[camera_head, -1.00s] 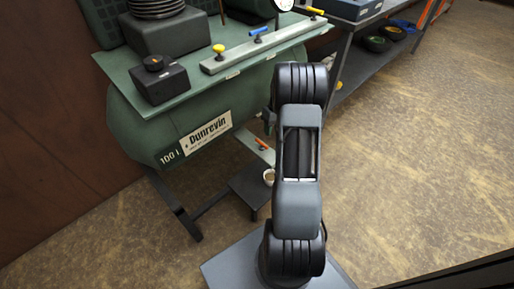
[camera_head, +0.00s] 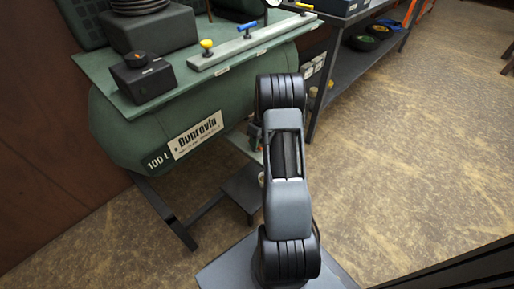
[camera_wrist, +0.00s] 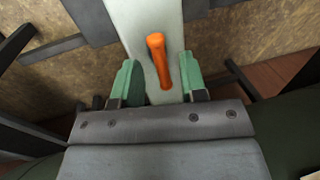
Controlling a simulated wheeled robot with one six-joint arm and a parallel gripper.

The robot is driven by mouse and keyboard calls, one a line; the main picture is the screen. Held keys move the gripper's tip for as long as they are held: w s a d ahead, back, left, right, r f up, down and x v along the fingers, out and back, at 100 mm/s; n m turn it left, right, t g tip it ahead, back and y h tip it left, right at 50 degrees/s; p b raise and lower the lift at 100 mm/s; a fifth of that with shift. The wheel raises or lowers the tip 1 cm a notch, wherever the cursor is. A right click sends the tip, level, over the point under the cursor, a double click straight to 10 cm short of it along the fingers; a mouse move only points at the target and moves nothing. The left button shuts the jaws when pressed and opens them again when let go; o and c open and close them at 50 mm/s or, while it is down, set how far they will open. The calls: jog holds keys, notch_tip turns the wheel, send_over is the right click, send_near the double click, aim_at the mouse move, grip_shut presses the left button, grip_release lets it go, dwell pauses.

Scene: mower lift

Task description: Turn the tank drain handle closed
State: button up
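The orange drain handle (camera_wrist: 160,62) lies on a pale grey-green plate (camera_wrist: 147,20) in the wrist view. My gripper (camera_wrist: 159,72) is open, its two green fingers on either side of the handle's lower part, with a gap visible on each side. Whether the fingers are level with the handle in depth is hard to tell. In the head view, the green tank (camera_head: 125,125) labelled "Dunrovin" and "100 L" stands at left. My arm covers the handle and the gripper there.
Above the tank, a grey-green bar (camera_head: 240,48) carries yellow and blue handles. A dark shelf unit (camera_head: 350,75) with coils stands behind to the right. A tank leg (camera_head: 165,212) and low foot bracket (camera_head: 243,190) are left of my arm.

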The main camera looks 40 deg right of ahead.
jog(key=shift+a+f, duration=0.25)
jog(key=shift+f, duration=0.8)
grip_shut()
